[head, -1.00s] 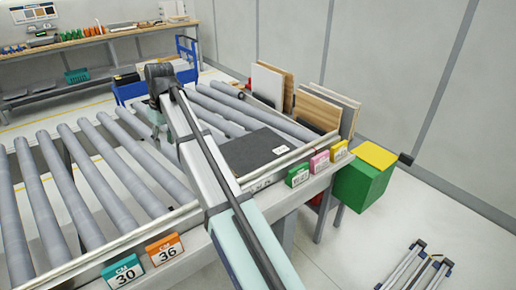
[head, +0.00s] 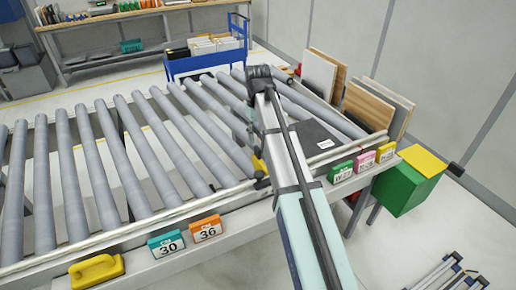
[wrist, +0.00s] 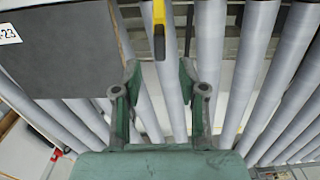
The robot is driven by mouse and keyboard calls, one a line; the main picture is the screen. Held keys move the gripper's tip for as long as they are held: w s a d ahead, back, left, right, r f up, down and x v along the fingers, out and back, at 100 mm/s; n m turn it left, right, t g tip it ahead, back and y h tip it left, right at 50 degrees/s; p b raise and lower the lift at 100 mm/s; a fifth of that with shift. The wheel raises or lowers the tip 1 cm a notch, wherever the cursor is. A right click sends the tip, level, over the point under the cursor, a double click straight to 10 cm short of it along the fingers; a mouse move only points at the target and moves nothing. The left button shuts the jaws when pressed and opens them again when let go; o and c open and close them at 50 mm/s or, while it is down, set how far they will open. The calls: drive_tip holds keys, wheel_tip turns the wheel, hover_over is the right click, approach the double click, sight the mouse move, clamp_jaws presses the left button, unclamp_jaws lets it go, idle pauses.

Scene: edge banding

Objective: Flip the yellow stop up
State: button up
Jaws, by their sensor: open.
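A yellow piece, likely the stop (wrist: 159,32), shows at the top centre of the wrist view as a narrow bar over the grey rollers. My gripper (wrist: 160,75) is open and empty, its two green fingers spread below and either side of that bar, apart from it. In the head view a small yellow part (head: 258,165) shows at the conveyor's edge beside my arm, partly hidden; I cannot tell whether it is the same piece. My gripper is not clearly visible in the head view.
A dark panel (head: 314,135) with a white label lies on the rollers right of my arm; it also shows in the wrist view (wrist: 70,55). A yellow handle-like block (head: 96,270) is on the near rail. Boards (head: 319,75) stand behind. The left rollers are clear.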

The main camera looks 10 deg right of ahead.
sight(258, 148)
wheel_tip(258, 148, down, 8)
drive_tip(key=shift+f+p, duration=0.1)
drive_tip(key=shift+p, duration=0.9)
clamp_jaws()
